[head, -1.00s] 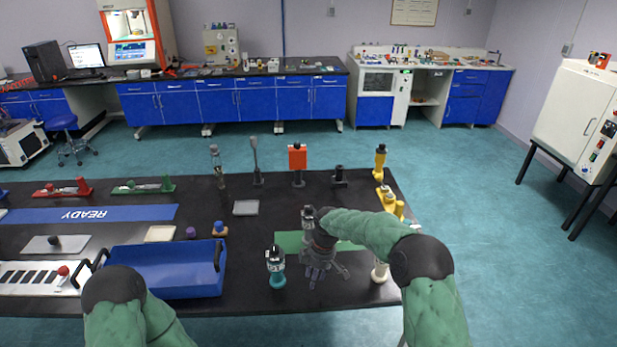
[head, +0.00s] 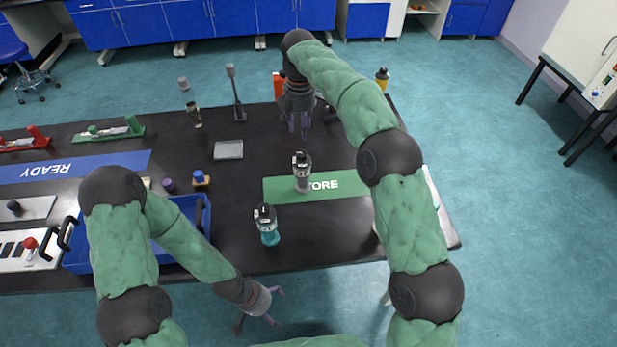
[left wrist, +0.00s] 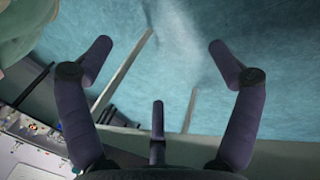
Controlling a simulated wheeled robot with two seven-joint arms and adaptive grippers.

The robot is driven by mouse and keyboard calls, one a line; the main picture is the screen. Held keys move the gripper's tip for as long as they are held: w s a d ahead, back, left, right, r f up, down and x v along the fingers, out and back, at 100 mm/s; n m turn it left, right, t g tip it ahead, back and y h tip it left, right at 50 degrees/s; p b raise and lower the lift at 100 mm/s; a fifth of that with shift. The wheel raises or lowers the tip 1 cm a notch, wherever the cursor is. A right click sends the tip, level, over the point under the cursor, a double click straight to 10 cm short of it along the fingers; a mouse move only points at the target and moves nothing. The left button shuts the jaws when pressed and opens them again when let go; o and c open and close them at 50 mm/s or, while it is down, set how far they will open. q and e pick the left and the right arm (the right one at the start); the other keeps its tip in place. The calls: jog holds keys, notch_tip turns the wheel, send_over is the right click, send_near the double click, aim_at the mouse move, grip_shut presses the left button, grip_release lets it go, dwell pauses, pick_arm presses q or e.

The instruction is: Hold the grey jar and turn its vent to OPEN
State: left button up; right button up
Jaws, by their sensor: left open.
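The grey jar (head: 302,178) stands upright on the green STORE mat (head: 348,187), with a dark top and a small white label. The setting of its vent is too small to read. My left gripper (head: 262,311) is open and empty, beyond the table's near edge and below the jars in the head view.
A teal jar (head: 268,233) with a similar dark top stands in front of the mat, left of the grey jar. A blue tray (head: 203,222) is at left, partly behind my left arm. A grey plate (head: 228,150) and several stands are farther back. The table between plate and mat is clear.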

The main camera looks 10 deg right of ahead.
pick_arm(q)
jog(key=w+d+r+m+y, duration=0.2)
jog(key=d+r+m+y, duration=0.25)
jog(key=r+m, duration=0.5)
jog(key=w+d+r+m+y, duration=0.1)
jog(key=d+r+m+y, duration=0.35)
jog(key=r+m, duration=0.55)
jog(key=m+t+y, duration=0.1)
jog(key=m+t, duration=0.5)
jog(key=t, duration=0.5)
send_near(301, 180)
jog(key=s+a+f, duration=0.2)
jog(key=s+a, duration=0.2)
jog(key=a, duration=0.2)
jog(key=w+f+m+t+h, duration=0.1)
jog(key=w+m, duration=0.1)
jog(key=w, duration=0.2)
jog(key=w+d+f+m+t+h, duration=0.1)
jog(key=w+m+t, duration=0.1)
jog(key=w, duration=0.2)
jog(key=w+d+f+m+t, duration=0.1)
jog(key=w+f+m, duration=0.1)
jog(key=w, duration=0.2)
jog(key=shift+w+h, duration=0.3)
jog(key=shift+h, duration=0.1)
